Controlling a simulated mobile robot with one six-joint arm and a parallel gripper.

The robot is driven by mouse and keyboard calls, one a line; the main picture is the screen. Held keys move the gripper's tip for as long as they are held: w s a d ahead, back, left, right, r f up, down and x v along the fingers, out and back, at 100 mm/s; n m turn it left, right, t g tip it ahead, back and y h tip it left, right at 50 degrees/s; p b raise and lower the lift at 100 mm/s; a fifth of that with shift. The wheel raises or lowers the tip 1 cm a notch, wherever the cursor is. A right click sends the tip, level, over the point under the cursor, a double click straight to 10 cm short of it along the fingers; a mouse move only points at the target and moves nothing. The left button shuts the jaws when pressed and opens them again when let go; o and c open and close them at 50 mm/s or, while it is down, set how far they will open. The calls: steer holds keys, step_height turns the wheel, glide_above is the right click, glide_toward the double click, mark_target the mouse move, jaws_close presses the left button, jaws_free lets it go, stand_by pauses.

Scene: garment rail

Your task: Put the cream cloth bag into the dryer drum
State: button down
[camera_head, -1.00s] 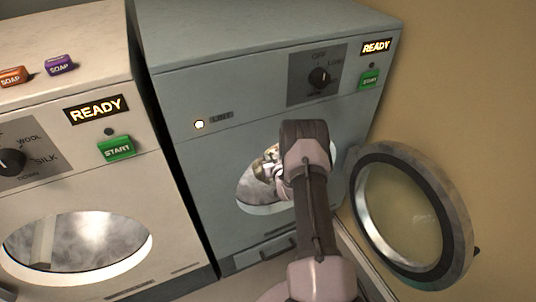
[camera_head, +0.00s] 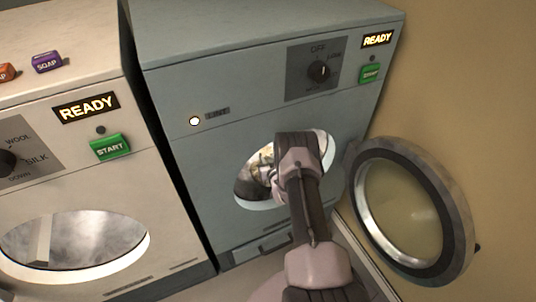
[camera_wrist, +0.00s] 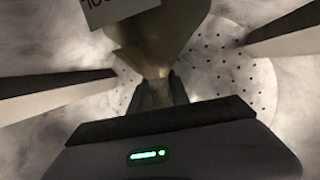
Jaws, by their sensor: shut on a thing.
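The cream cloth bag (camera_wrist: 153,45) hangs in my gripper (camera_wrist: 163,92) in the wrist view. It looks tan in the dim light and carries a pale label with dark print, cut off by the top edge. The two dark fingers are shut on its narrow gathered end. Around it are the grey walls and perforated back plate of the dryer drum (camera_wrist: 258,80), so bag and gripper are inside the drum. In the head view my arm reaches through the round opening of the blue-grey dryer (camera_head: 240,80). My arm hides much of the opening, and the bag is not clear there.
The dryer's round door (camera_head: 458,200) stands open to the right, near the tan wall. Dark drum vanes (camera_wrist: 40,92) jut in at both sides of the wrist view. A cream washer (camera_head: 60,180) stands at left, with soap boxes (camera_head: 47,62) on top.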

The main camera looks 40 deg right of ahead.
steer(key=shift+f, duration=0.1)
steer(key=c, duration=1.1)
jaws_free()
steer(key=shift+c, duration=0.2)
steer(key=p+v, duration=0.7)
steer(key=v, duration=1)
steer(key=shift+s+a+p, duration=0.15)
steer(key=shift+s+p, duration=0.1)
steer(key=shift+p, duration=0.15)
